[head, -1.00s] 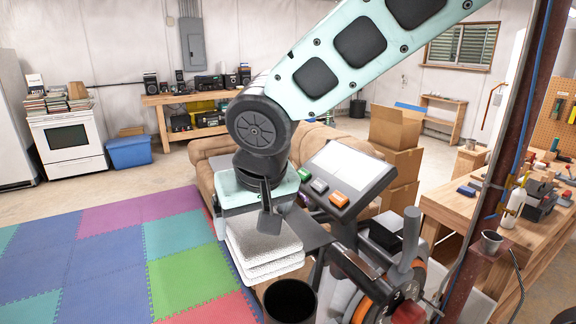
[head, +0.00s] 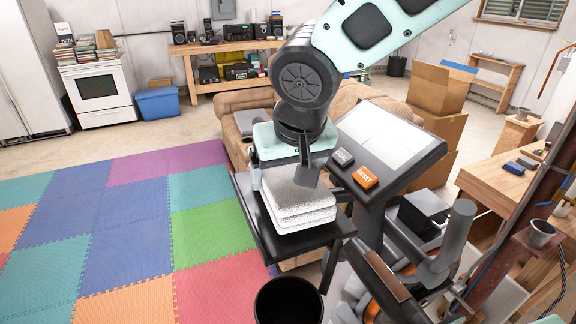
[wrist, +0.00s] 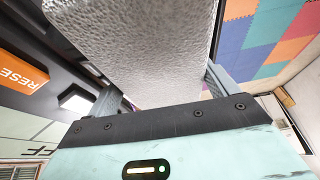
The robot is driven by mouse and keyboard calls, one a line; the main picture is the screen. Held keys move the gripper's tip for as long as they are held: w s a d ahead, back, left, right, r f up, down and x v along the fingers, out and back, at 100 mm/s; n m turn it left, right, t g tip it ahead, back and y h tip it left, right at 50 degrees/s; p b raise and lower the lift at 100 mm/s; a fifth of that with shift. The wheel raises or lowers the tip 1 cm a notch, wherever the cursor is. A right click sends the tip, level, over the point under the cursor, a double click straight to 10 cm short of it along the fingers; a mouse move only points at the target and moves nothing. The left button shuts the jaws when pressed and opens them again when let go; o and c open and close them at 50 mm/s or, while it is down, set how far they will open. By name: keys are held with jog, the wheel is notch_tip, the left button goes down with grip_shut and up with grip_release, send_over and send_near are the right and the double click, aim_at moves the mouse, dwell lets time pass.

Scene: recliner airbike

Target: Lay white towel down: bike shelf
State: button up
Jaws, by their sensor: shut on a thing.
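The white towel (head: 300,212), folded in a thick stack, is in my gripper (head: 308,172) in the head view. My gripper is shut on it from above. The towel is over the black bike shelf (head: 262,226), beside the bike's console. I cannot tell whether its underside touches the shelf. In the wrist view the towel (wrist: 150,45) fills the space between the two fingers (wrist: 160,92).
The bike console (head: 387,138) with its orange RESET button (head: 365,178) stands close at the right. A black bin (head: 288,303) is in front. A tan couch (head: 235,110) is behind.

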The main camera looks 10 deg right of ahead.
jog(key=shift+f+b, duration=0.6)
jog(key=shift+f, duration=0.15)
dwell(0.3)
jog(key=o, duration=0.9)
